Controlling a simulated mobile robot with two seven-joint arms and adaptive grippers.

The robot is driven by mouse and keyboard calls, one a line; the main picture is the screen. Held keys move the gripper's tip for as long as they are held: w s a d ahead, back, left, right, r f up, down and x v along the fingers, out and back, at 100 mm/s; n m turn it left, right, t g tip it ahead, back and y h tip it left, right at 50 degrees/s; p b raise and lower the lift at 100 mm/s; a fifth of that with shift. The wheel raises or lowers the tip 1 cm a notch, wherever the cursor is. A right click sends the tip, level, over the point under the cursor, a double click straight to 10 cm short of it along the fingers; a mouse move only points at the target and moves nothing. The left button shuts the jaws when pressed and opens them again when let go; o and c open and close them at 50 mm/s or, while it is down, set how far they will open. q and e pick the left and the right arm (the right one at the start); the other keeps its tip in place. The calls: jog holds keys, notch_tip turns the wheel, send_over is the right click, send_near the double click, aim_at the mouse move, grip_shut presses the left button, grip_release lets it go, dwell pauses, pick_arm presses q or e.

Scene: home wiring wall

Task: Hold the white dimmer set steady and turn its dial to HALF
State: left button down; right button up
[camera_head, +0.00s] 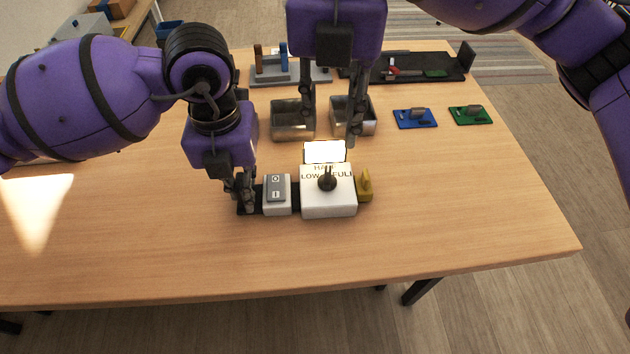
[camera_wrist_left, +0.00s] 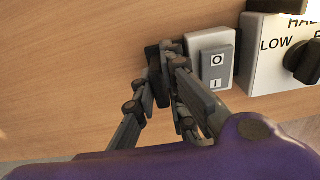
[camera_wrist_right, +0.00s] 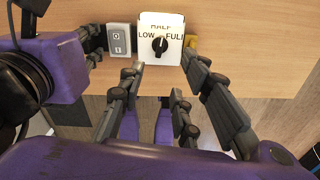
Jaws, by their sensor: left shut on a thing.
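The white dimmer set (camera_head: 328,205) sits on the table, with LOW, HALF and FULL lettered around its black dial (camera_wrist_right: 160,46). The dial's raised grip appears to point roughly toward HALF. A white block with a grey rocker switch (camera_head: 277,190) adjoins its left side, and a lit white panel (camera_head: 324,152) stands behind. My left gripper (camera_head: 244,200) is shut on the black end piece (camera_wrist_left: 155,77) at the set's left; its fingers partly hide that piece. My right gripper (camera_head: 330,140) is open and empty, behind and above the set, its fingers apart from the dial.
A yellow piece (camera_head: 365,186) adjoins the set's right side. Two metal bins (camera_head: 293,134) stand behind, near my right fingers. A blue board (camera_head: 415,124), a green board (camera_head: 470,120) and a black tray (camera_head: 440,69) lie farther back. The front and right table areas are clear.

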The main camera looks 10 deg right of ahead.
aim_at(328, 180)
jog(key=shift+f, duration=0.1)
jog(key=shift+c, duration=0.5)
jog(key=f, duration=0.2)
jog(key=s+f, duration=0.1)
jog(key=f, duration=0.1)
jog(key=shift+s+a, duration=0.1)
jog(key=shift+f, duration=4.3)
grip_shut()
